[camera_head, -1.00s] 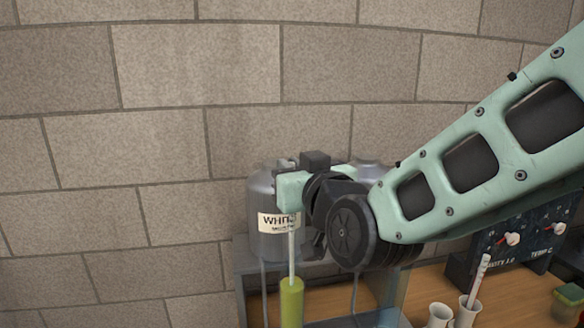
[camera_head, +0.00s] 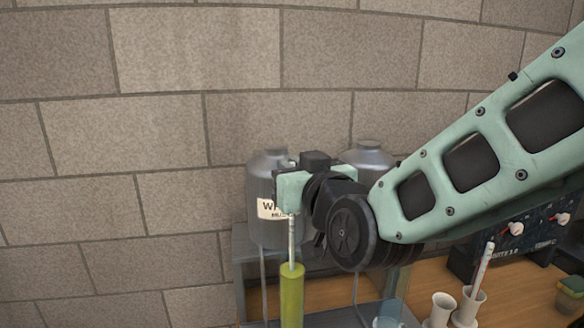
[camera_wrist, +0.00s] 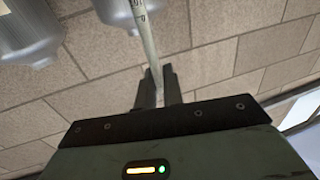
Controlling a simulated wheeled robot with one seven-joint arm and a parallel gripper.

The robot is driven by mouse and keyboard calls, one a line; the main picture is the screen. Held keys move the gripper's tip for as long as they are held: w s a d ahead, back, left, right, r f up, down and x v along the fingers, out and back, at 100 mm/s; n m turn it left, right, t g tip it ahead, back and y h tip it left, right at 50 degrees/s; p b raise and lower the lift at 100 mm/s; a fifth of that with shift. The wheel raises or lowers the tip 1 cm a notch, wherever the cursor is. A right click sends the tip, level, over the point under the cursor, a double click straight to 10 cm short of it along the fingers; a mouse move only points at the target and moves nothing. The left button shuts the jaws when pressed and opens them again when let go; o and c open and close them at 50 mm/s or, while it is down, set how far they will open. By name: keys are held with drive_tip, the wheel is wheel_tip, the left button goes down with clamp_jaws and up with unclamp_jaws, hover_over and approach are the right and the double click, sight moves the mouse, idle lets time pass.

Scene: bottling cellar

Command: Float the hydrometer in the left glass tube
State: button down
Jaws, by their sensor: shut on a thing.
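The hydrometer's thin white stem (camera_head: 291,236) hangs upright below my gripper (camera_head: 290,205), which is shut on it. In the wrist view, the scale-marked stem (camera_wrist: 143,32) runs from between my gripper's fingers (camera_wrist: 158,85). The left glass tube (camera_head: 291,298), filled with yellow-green liquid, stands directly below. The stem's lower part appears to go into the tube's top. The hydrometer's bulb is not visible. A clear bluish tube (camera_head: 396,285) is partly seen to the right, behind my arm.
Grey metal tanks stand behind the gripper, one labelled (camera_head: 265,180) and one further right (camera_head: 368,155). A white cup with a pale rod (camera_head: 467,308), another white cup (camera_head: 441,308) and a dark control panel (camera_head: 520,238) are on the wooden bench at right.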

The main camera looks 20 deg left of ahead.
wheel_tip(320, 180, down, 7)
drive_tip(key=b, duration=0.6)
drive_tip(key=shift+r, duration=0.2)
idle(0.6)
drive_tip(key=c, duration=1.5)
unclamp_jaws()
drive_tip(key=shift+o, duration=0.2)
drive_tip(key=b+v, duration=0.4)
drive_tip(key=v, duration=1.3)
drive_tip(key=shift+s+b, duration=0.2)
drive_tip(key=shift+b, duration=0.1)
drive_tip(key=shift+d+r, duration=0.1)
drive_tip(key=shift+r, duration=0.05)
drive_tip(key=s+d+f+g+h, duration=0.1)
drive_tip(key=d+f+g+h, duration=0.25)
drive_tip(key=f, duration=0.45)
drive_tip(key=s+d+f+g+h, duration=0.2)
drive_tip(key=d+f+g+h, duration=0.15)
drive_tip(key=f, duration=0.45)
drive_tip(key=s+d+f+g+h, duration=0.2)
drive_tip(key=s+d+f+g, duration=0.1)
drive_tip(key=d, duration=0.3)
drive_tip(key=s+d+f+m+g+h, duration=0.1)
drive_tip(key=s+d+f+g+h, duration=0.2)
drive_tip(key=d, duration=0.3)
drive_tip(key=shift+s+d, duration=0.35)
drive_tip(key=shift+s, duration=0.25)
